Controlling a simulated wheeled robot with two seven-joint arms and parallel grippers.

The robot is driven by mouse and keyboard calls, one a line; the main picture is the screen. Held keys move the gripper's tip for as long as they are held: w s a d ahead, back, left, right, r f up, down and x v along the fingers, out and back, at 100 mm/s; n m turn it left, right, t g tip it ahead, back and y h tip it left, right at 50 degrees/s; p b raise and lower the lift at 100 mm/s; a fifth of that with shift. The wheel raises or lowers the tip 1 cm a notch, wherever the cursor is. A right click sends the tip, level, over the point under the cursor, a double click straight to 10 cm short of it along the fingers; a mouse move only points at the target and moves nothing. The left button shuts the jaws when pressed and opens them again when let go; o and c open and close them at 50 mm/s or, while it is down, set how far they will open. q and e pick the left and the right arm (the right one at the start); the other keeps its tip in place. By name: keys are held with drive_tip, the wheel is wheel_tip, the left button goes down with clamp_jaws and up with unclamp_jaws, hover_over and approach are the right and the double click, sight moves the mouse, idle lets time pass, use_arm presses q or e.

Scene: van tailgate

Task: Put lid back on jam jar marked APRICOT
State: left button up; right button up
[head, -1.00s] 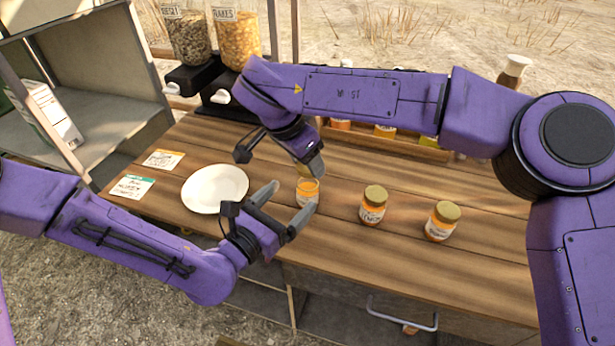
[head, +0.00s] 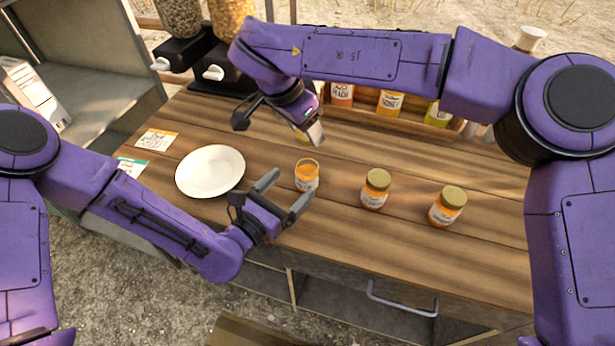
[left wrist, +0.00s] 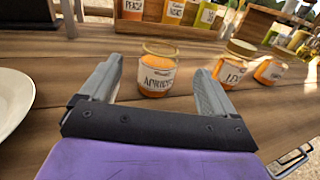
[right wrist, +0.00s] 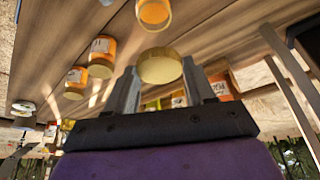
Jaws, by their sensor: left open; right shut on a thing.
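The APRICOT jar (head: 307,176) stands upright and open on the wooden counter, with orange jam in it. In the left wrist view its label reads APRICOT (left wrist: 157,80). My left gripper (head: 288,188) is open, its fingers pointing toward the jar from the near left; the jar is just beyond the fingertips and nothing is held. My right gripper (head: 312,138) is shut on a gold lid (right wrist: 160,67), held in the air above and behind the jar, apart from it. In the head view the lid is mostly hidden by the finger.
Two lidded jars (head: 375,189) (head: 447,207) stand to the right. A white plate (head: 210,171) and two cards (head: 157,140) (head: 131,166) lie left. A wooden rack (head: 405,118) of jars and dispensers (head: 228,75) stand at the back. The counter's front right is clear.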

sight(300, 181)
use_arm(q)
wheel_tip(300, 181, down, 2)
drive_tip(key=shift+s+f, duration=0.1)
drive_tip(key=shift+s, duration=0.05)
use_arm(e)
drive_tip(key=shift+s, duration=0.1)
use_arm(q)
drive_tip(key=x, duration=0.7)
drive_tip(key=shift+w+d, duration=0.1)
drive_tip(key=shift+w, duration=0.2)
drive_tip(key=c, duration=1.5)
use_arm(e)
drive_tip(key=shift+a+f, duration=0.1)
drive_tip(key=shift+f, duration=2.4)
drive_tip(key=shift+f, duration=0.85)
drive_tip(key=shift+f, duration=0.6)
